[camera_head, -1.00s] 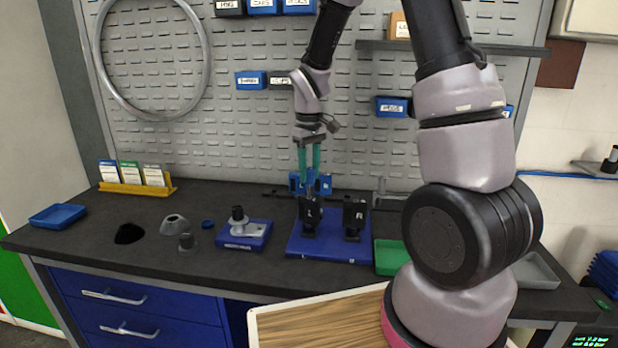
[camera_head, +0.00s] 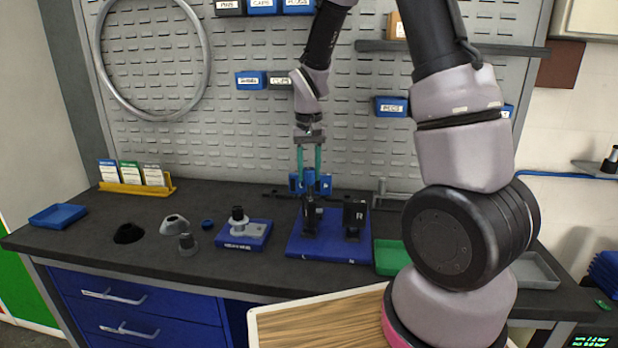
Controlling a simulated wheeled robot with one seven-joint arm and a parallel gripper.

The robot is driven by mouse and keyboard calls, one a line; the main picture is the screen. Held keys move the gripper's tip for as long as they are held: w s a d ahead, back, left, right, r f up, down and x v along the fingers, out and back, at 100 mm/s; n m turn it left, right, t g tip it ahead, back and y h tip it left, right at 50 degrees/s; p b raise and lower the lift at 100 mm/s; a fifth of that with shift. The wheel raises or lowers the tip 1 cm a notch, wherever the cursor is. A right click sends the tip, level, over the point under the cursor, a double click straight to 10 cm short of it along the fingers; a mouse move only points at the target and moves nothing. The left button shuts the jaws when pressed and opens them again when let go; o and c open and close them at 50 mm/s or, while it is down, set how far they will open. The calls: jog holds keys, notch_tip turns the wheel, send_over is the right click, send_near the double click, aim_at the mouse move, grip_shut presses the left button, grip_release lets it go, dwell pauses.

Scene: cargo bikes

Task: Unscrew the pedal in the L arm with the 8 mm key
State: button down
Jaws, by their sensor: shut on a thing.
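The blue fixture (camera_head: 339,247) on the bench holds two black upright arms. The arm marked R (camera_head: 355,217) stands at the right. The L arm (camera_head: 310,217) stands at the left, and its letter does not show clearly now. My gripper (camera_head: 309,177) points down just above and behind the L arm, its teal fingers shut on a slim thing, seemingly the key. Its size cannot be read. A blue holder (camera_head: 325,183) shows around the fingertips. The pedal is too small to make out, and contact with the L arm cannot be told.
A blue block with a grey part (camera_head: 245,236) stands left of the fixture. A green tray (camera_head: 388,257) is close on the right, partly behind my arm. The perforated panel rises behind.

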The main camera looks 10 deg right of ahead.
jog(key=shift+s+f, duration=0.1)
jog(key=m, duration=0.6)
jog(key=shift+m, duration=0.3)
jog(key=m, duration=0.6)
jog(key=shift+m, duration=0.3)
dwell(0.3)
jog(key=shift+r, duration=0.5)
